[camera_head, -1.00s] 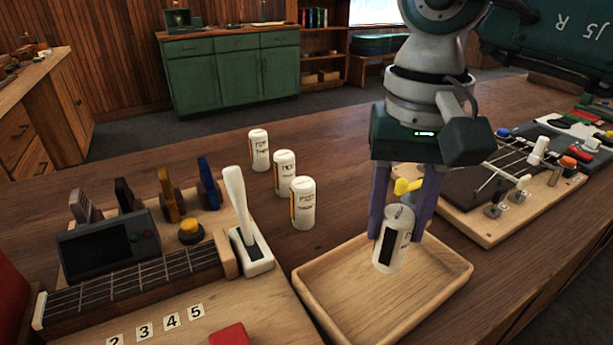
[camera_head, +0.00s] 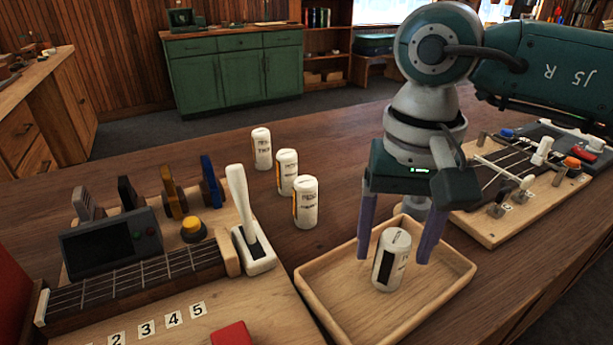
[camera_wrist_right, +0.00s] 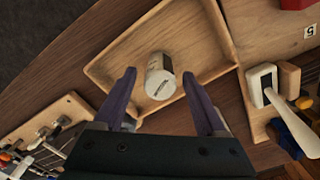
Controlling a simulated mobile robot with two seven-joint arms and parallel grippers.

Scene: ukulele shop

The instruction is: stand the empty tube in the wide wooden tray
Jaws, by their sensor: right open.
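A white tube (camera_head: 391,260) with a dark panel on its side stands upright in the wide wooden tray (camera_head: 329,313). It also shows in the right wrist view (camera_wrist_right: 160,78), inside the tray (camera_wrist_right: 119,47). My right gripper (camera_head: 392,256) is open, with its purple fingers spread on either side of the tube and apart from it. In the right wrist view the open fingers (camera_wrist_right: 159,80) have a gap on both sides of the tube. My left gripper is not in view.
Several similar white tubes (camera_head: 305,202) stand on the bench left of the tray. A white lever (camera_head: 243,208) on a wooden board is close to the tray's left side. Another board with knobs (camera_head: 520,195) lies to the right.

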